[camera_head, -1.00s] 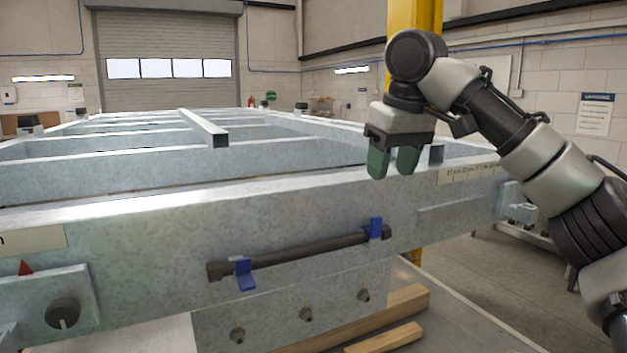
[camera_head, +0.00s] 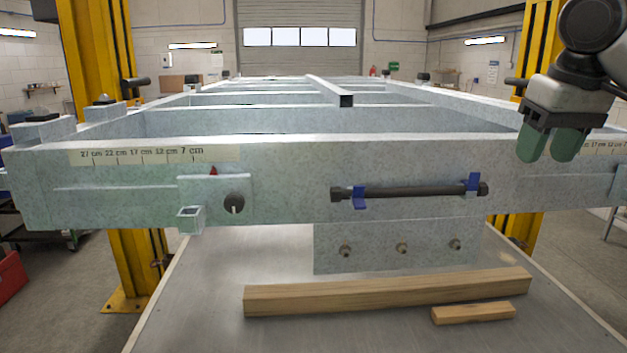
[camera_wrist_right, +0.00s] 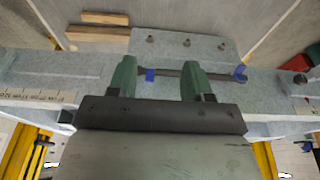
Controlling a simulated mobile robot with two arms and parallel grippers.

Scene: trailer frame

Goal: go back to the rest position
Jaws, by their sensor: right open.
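My right gripper (camera_head: 548,146) is at the upper right of the head view, its green fingers pointing down in front of the right part of the trailer frame's front beam (camera_head: 290,155). The fingers are apart with nothing between them. In the right wrist view the open gripper (camera_wrist_right: 155,80) shows over the beam, with the dark bar (camera_wrist_right: 174,72) and its blue clips beyond the fingertips. In the head view the dark bar (camera_head: 415,192) lies along the beam's front face, below and left of the gripper. My left gripper is not in view.
A plate with several bolts (camera_head: 395,248) hangs below the beam. A long wooden block (camera_head: 385,292) and a short one (camera_head: 473,312) lie on the grey table (camera_head: 215,290). Yellow posts (camera_head: 103,80) stand at both sides. A loose-looking metal bar (camera_head: 330,90) lies across the frame members.

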